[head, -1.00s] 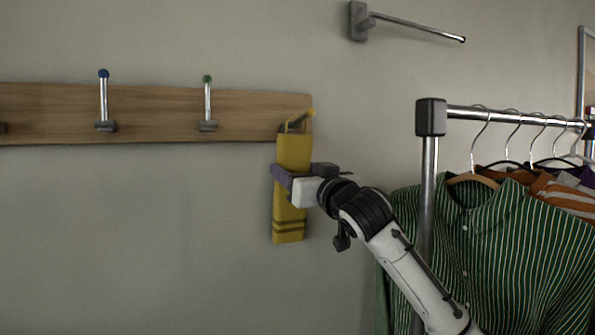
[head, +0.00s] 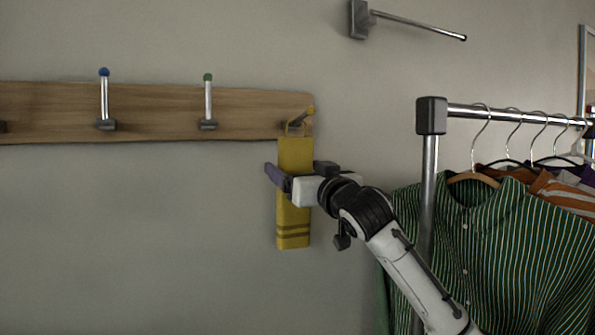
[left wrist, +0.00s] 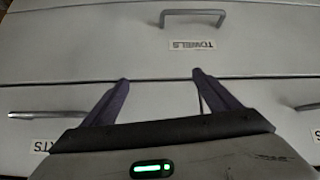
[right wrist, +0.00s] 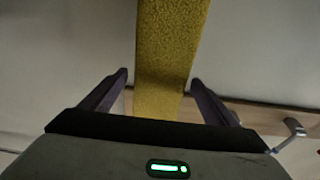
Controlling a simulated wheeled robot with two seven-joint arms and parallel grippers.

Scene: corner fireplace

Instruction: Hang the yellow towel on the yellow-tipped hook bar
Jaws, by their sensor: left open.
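The yellow towel (head: 293,222), with darker stripes near its bottom, hangs upright against the wall. Its thin loop (head: 287,128) reaches up to the yellow-tipped hook bar (head: 311,111) at the right end of the wooden board and appears to hang on it. My right gripper (head: 298,174) is at the towel's upper half with its fingers apart. In the right wrist view the towel (right wrist: 170,50) passes between the open fingers (right wrist: 158,78), with gaps on both sides. My left gripper (left wrist: 160,78) is open and empty before drawers, outside the head view.
The wooden board (head: 160,112) also carries a blue-tipped hook (head: 104,98) and a green-tipped hook (head: 208,100). A clothes rack (head: 430,118) with shirts stands close at right. A metal wall bar (head: 415,24) is above. A drawer labelled TOWELS (left wrist: 207,44) faces my left gripper.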

